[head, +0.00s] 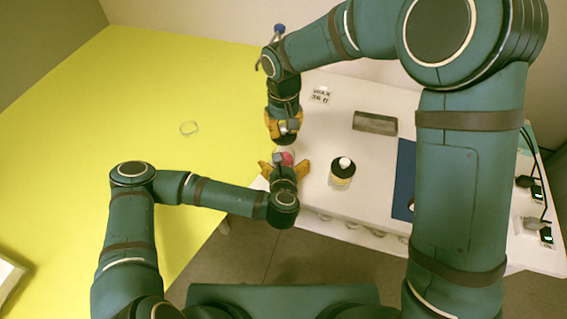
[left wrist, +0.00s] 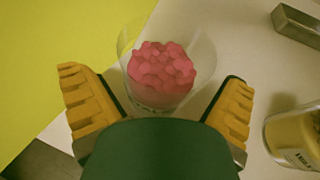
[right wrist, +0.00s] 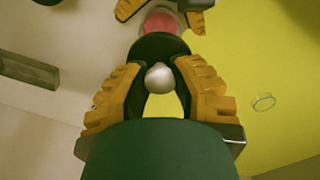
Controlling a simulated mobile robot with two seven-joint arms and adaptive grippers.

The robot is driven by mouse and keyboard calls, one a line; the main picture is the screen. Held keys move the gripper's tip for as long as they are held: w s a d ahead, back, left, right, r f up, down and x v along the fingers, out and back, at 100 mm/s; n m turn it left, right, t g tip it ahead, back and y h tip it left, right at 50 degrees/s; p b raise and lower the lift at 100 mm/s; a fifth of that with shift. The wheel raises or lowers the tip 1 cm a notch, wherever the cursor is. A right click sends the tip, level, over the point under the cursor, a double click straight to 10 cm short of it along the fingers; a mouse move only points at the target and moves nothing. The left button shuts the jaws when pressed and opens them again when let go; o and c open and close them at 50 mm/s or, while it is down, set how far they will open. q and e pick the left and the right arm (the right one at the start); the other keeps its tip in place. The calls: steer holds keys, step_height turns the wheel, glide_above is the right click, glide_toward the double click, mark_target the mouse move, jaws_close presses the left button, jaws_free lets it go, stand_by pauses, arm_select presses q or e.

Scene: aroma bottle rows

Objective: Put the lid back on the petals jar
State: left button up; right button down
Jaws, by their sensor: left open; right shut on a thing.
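The petals jar (left wrist: 165,105) is a clear, lidless glass of pink petals standing on the white tabletop. In the head view its pink petals (head: 287,158) show between the two grippers. My left gripper (left wrist: 157,80) is open, with one finger on each side of the jar and gaps between. My right gripper (right wrist: 160,85) is shut on the lid (right wrist: 160,47), a dark disc with a round silver knob. The lid is beside or above the jar in the right wrist view, hiding part of it; I cannot tell the height between them.
A second jar (head: 343,173) with yellowish contents and a pale-knobbed dark lid stands to the right.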

arm_select(q)
steer(key=shift+w+f, duration=0.1)
steer(key=shift+w, duration=0.25)
steer(key=c, duration=1.4)
arm_select(e)
glide_above(284, 148)
steer(key=s, duration=0.3)
steer(key=shift+w+f, duration=0.1)
steer(key=shift+f, duration=2.4)
steer(key=shift+f, duration=0.9)
steer(key=shift+f, duration=0.6)
steer(key=c, duration=0.8)
jaws_free()
